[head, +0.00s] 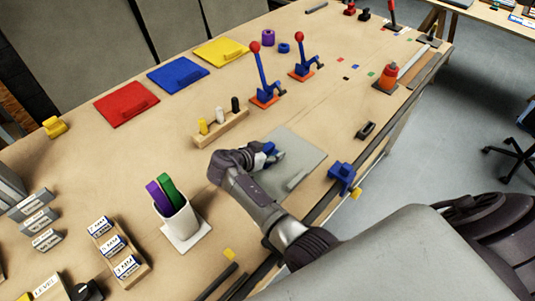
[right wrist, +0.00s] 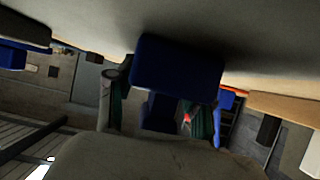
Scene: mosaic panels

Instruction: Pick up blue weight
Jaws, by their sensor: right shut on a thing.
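The blue weight (head: 270,148) shows as a small blue patch at my right gripper (head: 277,155) in the head view, over the grey panel (head: 307,153). The gripper and wrist hide most of it there. In the right wrist view the blue weight (right wrist: 178,68) is a rounded blue block between the fingers of my right gripper (right wrist: 160,108), which is shut on it. The block is close to the grey surface at the top of that view; I cannot tell whether they touch. My left gripper is not in view.
Red (head: 126,103), blue (head: 178,75) and yellow (head: 221,51) panels lie at the back. A peg rack (head: 222,130) and blue levers with red knobs (head: 258,65) stand behind the gripper. A white holder (head: 182,222) stands left. A blue clamp (head: 342,176) sits at the front edge.

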